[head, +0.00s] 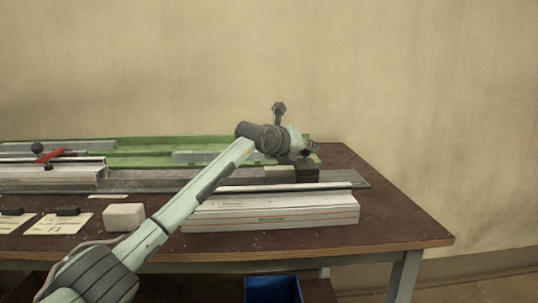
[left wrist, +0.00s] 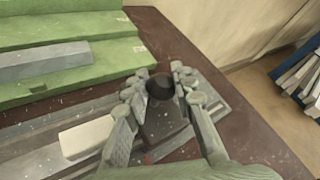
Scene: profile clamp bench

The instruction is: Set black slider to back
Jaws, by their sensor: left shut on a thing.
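The black slider (head: 307,173) sits on a flat grey rail (head: 150,180) near the rail's right end in the head view. In the left wrist view the black slider (left wrist: 165,125) is a dark block with a round black knob on top. My left gripper (head: 307,152) is over the slider from above. In the left wrist view the fingers of my left gripper (left wrist: 160,88) stand on both sides of the knob and are shut on it. The finger contact is partly hidden in the head view. My right gripper is not in view.
A light grey block (head: 280,173) sits beside the slider on the rail. A silver profile (head: 270,210) lies in front, and green profiles (head: 135,158) lie behind. A white block (head: 124,217) and a red-handled clamp (head: 50,155) are at left. The table's right end is clear.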

